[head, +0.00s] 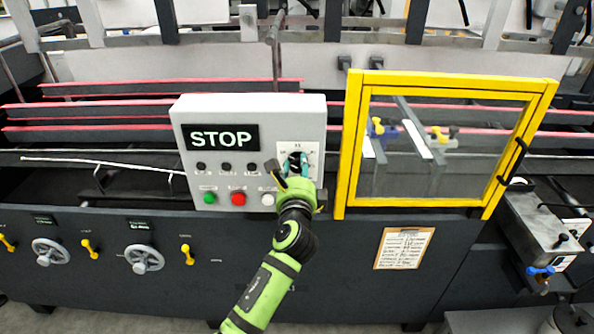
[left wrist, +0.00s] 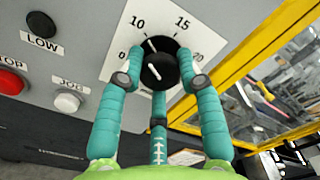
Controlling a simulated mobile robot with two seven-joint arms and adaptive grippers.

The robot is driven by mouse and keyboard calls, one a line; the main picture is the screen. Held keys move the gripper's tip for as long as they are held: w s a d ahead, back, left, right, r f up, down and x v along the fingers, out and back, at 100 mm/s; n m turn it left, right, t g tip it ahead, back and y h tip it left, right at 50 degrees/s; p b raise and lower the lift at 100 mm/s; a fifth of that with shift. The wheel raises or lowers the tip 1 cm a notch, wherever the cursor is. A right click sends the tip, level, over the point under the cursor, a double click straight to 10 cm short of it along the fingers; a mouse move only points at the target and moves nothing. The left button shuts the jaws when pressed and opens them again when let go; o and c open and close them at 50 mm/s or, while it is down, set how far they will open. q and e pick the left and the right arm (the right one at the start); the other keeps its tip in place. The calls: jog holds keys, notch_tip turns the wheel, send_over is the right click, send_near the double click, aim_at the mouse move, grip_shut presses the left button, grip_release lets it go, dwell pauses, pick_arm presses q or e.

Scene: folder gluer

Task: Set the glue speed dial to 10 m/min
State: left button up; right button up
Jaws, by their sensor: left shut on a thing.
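The glue speed dial (left wrist: 160,65) is a black round knob on a white scale plate in the left wrist view. The plate shows 10, 15 and 20, with a 0 at its left edge. A white line on the knob points up and slightly left, roughly toward the 10. My left gripper (left wrist: 160,78) has its teal fingers around the knob, shut on it. In the head view the left gripper (head: 296,166) is at the right side of the grey control panel (head: 312,108), hiding part of the dial. My right gripper is not in view.
The panel carries a STOP display (head: 217,138), a green button (head: 209,198), a red button (head: 238,198) and a white JOG button (left wrist: 67,102). A yellow-framed guard door (head: 350,150) stands close to the right of the panel. Handwheels and yellow levers are at lower left.

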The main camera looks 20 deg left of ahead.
pick_arm(q)
jog(key=shift+d+f, duration=0.15)
jog(key=shift+f, duration=0.15)
jog(key=o, duration=1.2)
jog(key=shift+c, duration=0.2)
jog(key=shift+r, duration=0.15)
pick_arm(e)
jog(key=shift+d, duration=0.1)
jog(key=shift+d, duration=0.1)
pick_arm(q)
jog(key=shift+s, duration=0.1)
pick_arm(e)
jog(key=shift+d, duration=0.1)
pick_arm(q)
jog(key=v, duration=1.2)
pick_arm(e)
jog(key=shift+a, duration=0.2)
